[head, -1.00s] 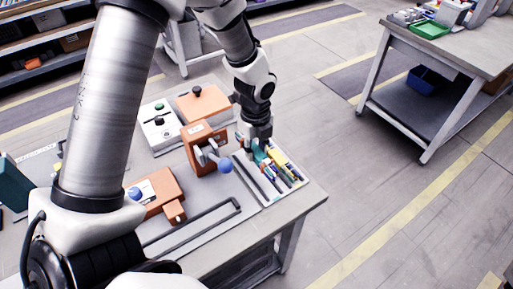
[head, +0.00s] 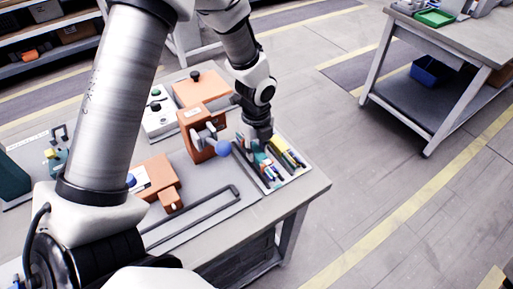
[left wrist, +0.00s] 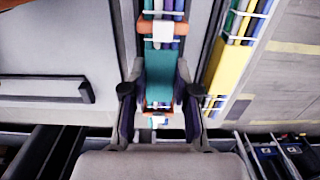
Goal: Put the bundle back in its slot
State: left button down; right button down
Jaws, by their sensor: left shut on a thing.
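The bundle (left wrist: 158,72), a teal block with orange bands and blue and white rods at its far end, sits between my left gripper's fingers (left wrist: 158,98) in the left wrist view. The left gripper is shut on it. In the head view the left gripper (head: 260,143) points down over the slotted tray (head: 303,172) at the table's right end, with the bundle (head: 263,163) partly hidden below it. Whether the bundle rests on the tray floor cannot be told. My right gripper is not in view.
A yellow bundle (left wrist: 228,75) lies in the tray just right of the held one; it also shows in the head view (head: 287,152). A black bent handle (head: 200,210) lies in front.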

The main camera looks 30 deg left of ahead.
pick_arm(q)
jog(key=shift+f, duration=0.6)
dwell(0.3)
jog(key=c, duration=0.8)
grip_release()
jog(key=shift+r, duration=0.1)
notch_tip(320, 180, up, 12)
